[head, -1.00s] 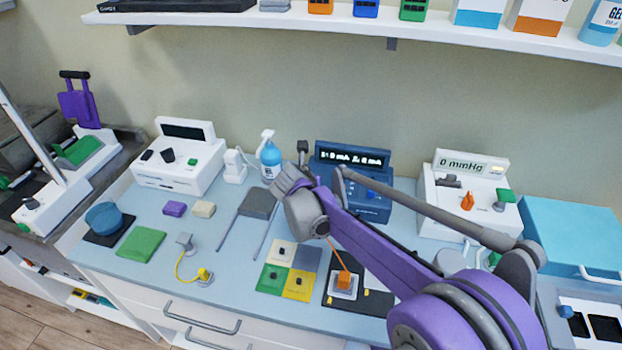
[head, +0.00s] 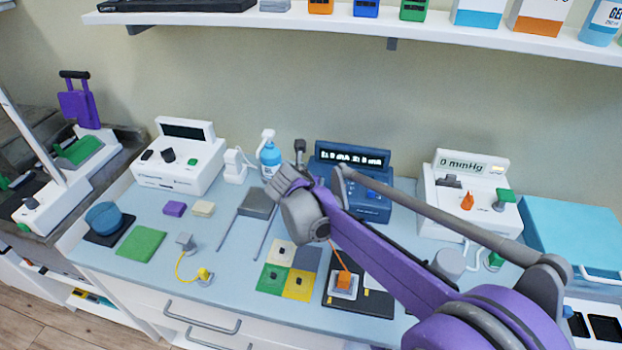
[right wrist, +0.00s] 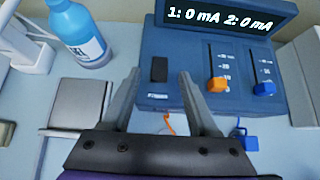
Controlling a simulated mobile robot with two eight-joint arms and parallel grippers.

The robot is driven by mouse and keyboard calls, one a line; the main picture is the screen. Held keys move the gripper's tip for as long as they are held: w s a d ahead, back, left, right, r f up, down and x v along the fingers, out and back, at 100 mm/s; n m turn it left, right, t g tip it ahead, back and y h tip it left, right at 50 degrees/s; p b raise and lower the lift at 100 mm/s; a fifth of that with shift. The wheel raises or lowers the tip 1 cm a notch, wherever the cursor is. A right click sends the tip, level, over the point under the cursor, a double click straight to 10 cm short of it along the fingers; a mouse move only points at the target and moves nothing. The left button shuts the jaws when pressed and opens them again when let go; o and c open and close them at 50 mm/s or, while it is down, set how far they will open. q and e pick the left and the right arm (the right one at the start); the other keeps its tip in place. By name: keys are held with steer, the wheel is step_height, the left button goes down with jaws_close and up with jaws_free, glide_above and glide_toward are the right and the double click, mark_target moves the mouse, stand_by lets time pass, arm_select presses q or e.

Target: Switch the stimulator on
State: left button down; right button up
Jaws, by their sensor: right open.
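The stimulator (head: 366,205) is a dark blue box at the back of the bench, partly behind my right arm. Its display (right wrist: 220,18) is lit and reads 0 mA for channels 1 and 2. A black rocker switch (right wrist: 159,69) sits on the left of its front panel in the right wrist view. An orange slider (right wrist: 217,85) and a blue slider (right wrist: 264,89) are to its right. My right gripper (right wrist: 160,77) is open and empty, its fingertips appearing on either side of the switch; contact cannot be told. It also shows in the head view (head: 272,180). My left gripper is out of view.
A white mmHg unit (head: 450,210) stands right of the stimulator. An orange plug (head: 344,280) is on a black board in front. A shelf (head: 350,25) runs above.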

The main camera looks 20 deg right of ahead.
steer(key=v, duration=0.8)
steer(key=s+a+f+m+g+y+p, duration=0.1)
steer(key=s+f+m+y, duration=0.1)
steer(key=s+m, duration=0.7)
steer(key=s+a+f+m+g+y+p, duration=0.1)
steer(key=s+f+m, duration=0.3)
steer(key=s+m, duration=0.4)
steer(key=s+a+f+m+y+p, duration=0.2)
steer(key=s+f+m+y, duration=0.1)
steer(key=s+m, duration=0.6)
steer(key=shift+s+a+f+m+g, duration=0.15)
steer(key=shift+a+f+m+g, duration=0.05)
steer(key=shift+m, duration=0.45)
steer(key=shift+s+a+f+m+g, duration=0.15)
steer(key=shift+a+f+m+g, duration=0.1)
steer(key=shift+m, duration=0.4)
